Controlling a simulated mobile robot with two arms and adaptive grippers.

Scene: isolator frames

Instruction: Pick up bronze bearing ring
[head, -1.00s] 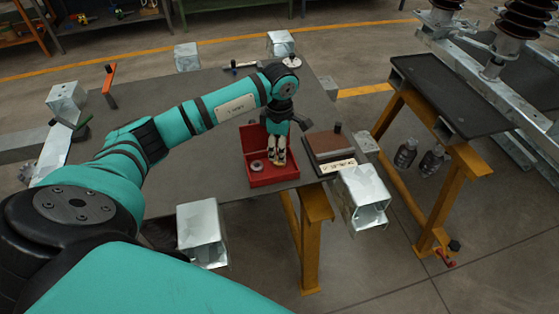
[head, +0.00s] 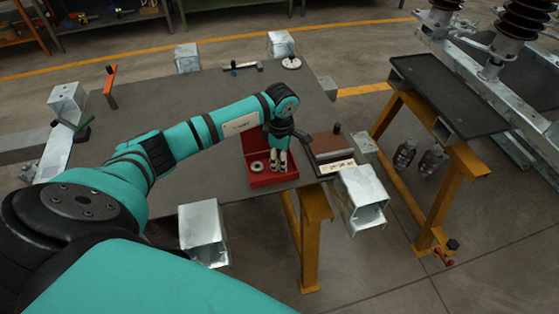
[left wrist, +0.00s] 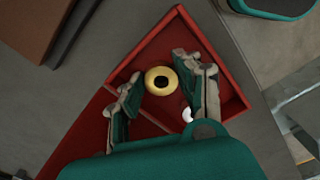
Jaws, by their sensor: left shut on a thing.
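The bronze bearing ring (left wrist: 161,80) shows in the left wrist view as a gold ring with a dark hole, between the two fingers of my left gripper (left wrist: 160,85). The gripper is shut on it. In the head view my left gripper (head: 278,161) points down into the red box (head: 274,182), and the ring is hard to make out there. A grey ring (head: 257,167) lies in the box, left of the fingers. In the left wrist view a pale piece of something (left wrist: 187,115) shows by the right finger, partly hidden. My right gripper is not in view.
The grey table (head: 200,90) has a clear middle. Metal square tubes (head: 204,232) stand around its edges. A dark-topped stand (head: 450,95) is at the right.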

